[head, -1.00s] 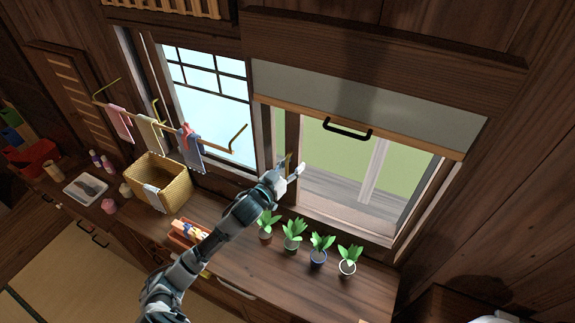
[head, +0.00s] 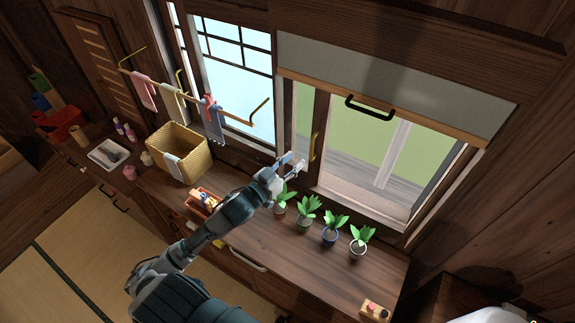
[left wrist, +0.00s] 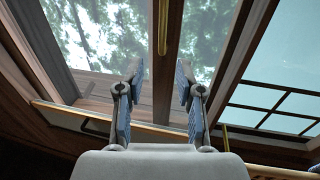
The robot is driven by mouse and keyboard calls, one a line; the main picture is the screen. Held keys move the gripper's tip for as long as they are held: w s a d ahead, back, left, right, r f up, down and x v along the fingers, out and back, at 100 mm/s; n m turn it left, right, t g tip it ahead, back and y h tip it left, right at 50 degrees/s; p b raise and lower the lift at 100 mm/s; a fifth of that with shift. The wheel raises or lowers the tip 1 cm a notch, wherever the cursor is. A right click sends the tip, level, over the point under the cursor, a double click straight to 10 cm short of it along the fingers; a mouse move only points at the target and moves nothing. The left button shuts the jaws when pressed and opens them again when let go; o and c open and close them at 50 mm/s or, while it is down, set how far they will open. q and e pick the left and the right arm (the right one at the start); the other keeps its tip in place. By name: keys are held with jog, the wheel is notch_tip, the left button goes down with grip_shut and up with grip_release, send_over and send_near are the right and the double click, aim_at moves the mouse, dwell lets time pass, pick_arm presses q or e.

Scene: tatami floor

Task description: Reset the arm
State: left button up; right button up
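My left arm reaches in from the lower left in the head view. My left gripper (head: 298,165) is in front of the window, just left of and below a brass handle (head: 315,146) on the window frame, and apart from it in the picture. In the left wrist view, the two fingers of my left gripper (left wrist: 160,85) stand apart with nothing between them. The brass handle (left wrist: 163,40) shows beyond the gap.
Several potted plants (head: 330,228) stand on the wooden counter (head: 280,250) right of my left arm. A wicker basket (head: 185,155) and a hanging rail with cloths (head: 210,110) are to the left. A shade (head: 400,85) covers the upper right window.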

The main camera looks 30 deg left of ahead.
pick_arm(q)
jog(key=s+d+f+n+g+y, duration=0.1)
jog(key=s+f+g+y, duration=0.4)
jog(key=f, duration=1.1)
jog(key=s+d+f+g+h, duration=0.1)
jog(key=s+d+f+g, duration=0.2)
jog(key=s+f+g, duration=0.5)
jog(key=s+d+f+g+h, duration=0.1)
jog(key=s+d+f, duration=0.4)
jog(key=s, duration=0.8)
notch_tip(320, 180, down, 27)
jog(key=s+a+g+b, duration=0.1)
jog(key=b, duration=0.1)
jog(key=s+a+f, duration=0.1)
jog(key=s+f, duration=0.8)
jog(key=s+a+f+m+g, duration=0.1)
jog(key=s+a+f, duration=0.1)
jog(key=s+f, duration=0.6)
jog(key=shift+s+a+f+g+b, duration=0.3)
jog(key=shift+s+f+b, duration=0.15)
jog(key=shift+s, duration=0.25)
pick_arm(e)
notch_tip(320, 180, down, 3)
jog(key=shift+r, duration=0.1)
